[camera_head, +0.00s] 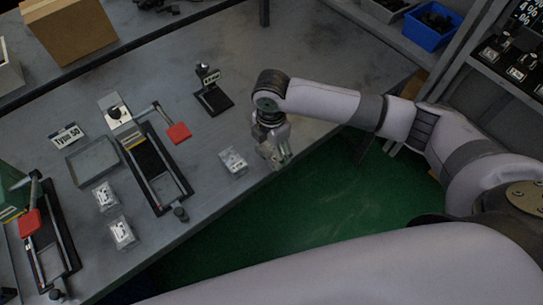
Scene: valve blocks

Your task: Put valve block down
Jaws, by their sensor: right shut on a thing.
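My right gripper (277,154) points down over the front edge of the grey table, at the end of my arm coming in from the right. It is shut on a valve block, which is mostly hidden and hard to tell from the pale fingers. A pale valve block (233,161) with dark marks lies on the table just left of the gripper, apart from it. Two similar blocks (105,196) (122,233) lie farther left, near a shallow grey tray (93,161). My left gripper is out of view.
A black fixture with a red-handled lever (178,133) stands left of the gripper; a similar one (30,223) is at far left. A small stand with a label (211,92) is behind. A cardboard box (70,28) and blue bin (432,27) are farther back. The table (320,60) is clear behind my arm.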

